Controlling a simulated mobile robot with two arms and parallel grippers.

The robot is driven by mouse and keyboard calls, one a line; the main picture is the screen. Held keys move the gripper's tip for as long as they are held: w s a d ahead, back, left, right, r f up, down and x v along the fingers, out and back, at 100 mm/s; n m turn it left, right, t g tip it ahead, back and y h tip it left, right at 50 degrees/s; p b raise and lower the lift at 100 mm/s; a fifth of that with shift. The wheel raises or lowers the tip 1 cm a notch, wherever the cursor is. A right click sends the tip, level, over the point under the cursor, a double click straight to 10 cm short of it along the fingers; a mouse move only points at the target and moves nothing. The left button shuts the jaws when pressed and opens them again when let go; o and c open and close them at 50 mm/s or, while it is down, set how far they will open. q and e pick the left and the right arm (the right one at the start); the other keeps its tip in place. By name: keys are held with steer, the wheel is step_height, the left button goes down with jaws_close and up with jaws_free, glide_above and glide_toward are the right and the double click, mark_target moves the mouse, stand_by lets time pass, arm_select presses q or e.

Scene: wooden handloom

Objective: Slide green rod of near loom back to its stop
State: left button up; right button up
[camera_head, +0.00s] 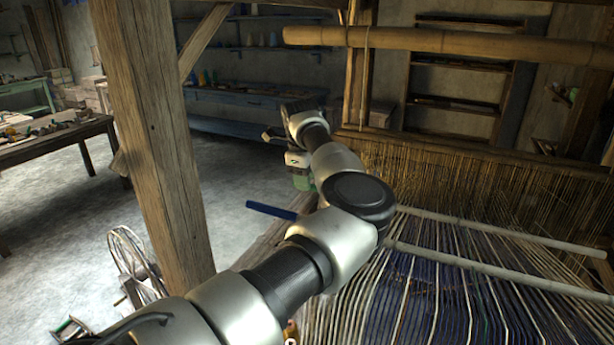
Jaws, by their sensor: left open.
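My left arm reaches in from the bottom left across the near loom, and its left gripper (283,147) is at the loom's left side. The gripper is open, with its fingers pointing left and down. A small green piece (304,183) shows just below the gripper; it may be the end of the green rod, but my arm hides the rest. I cannot tell whether the fingers touch it. A blue bar (271,210) sticks out left from behind my arm. The near loom's warp (430,300) has blue and pale threads. My right gripper is out of view.
A thick wooden post (155,130) stands left of my arm. A bamboo beam (440,40) crosses above the loom, and two pale rods (500,229) lie across the warp. A spinning wheel (130,262) stands at lower left. The floor between post and blue shelves (250,97) is clear.

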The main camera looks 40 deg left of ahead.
arm_select(q)
steer(key=shift+f, duration=0.7)
jaws_close()
steer(key=shift+w, duration=0.1)
